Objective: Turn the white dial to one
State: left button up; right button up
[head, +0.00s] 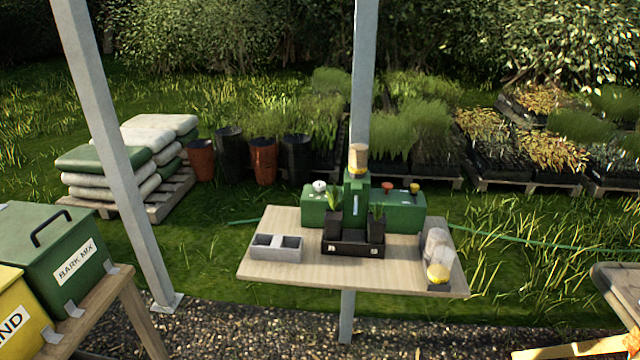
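A small white dial (319,186) sits on top of the left part of a green machine (314,212) at the back of the wooden table. Its markings are too small to read, so its setting cannot be told. An orange knob (387,186) and a yellow and dark knob (414,188) sit on the machine's right part. A clear container with tan contents (358,158) tops the middle column. Neither of my grippers is in view.
On the wooden table (310,282) are a grey two-compartment tray (276,248), a dark tray with pots (352,248) in front of the machine, and a jar with yellow contents (438,272) at the right. Metal posts (362,70) stand behind the table and at left (112,140).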

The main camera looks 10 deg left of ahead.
aim_at(319, 186)
jog(key=i+l+u, duration=0.1)
jog(key=l, duration=0.25)
jog(key=i+l+u, duration=0.1)
jog(key=i+l, duration=0.2)
jog(key=i+l+u, duration=0.1)
jog(key=l, duration=0.3)
jog(key=i+l+u, duration=0.15)
jog(key=l, duration=0.25)
jog(key=i+l+u, duration=0.1)
jog(key=l, duration=0.3)
jog(key=i+l+u, duration=0.1)
jog(key=i+l, duration=0.15)
jog(key=l, duration=0.15)
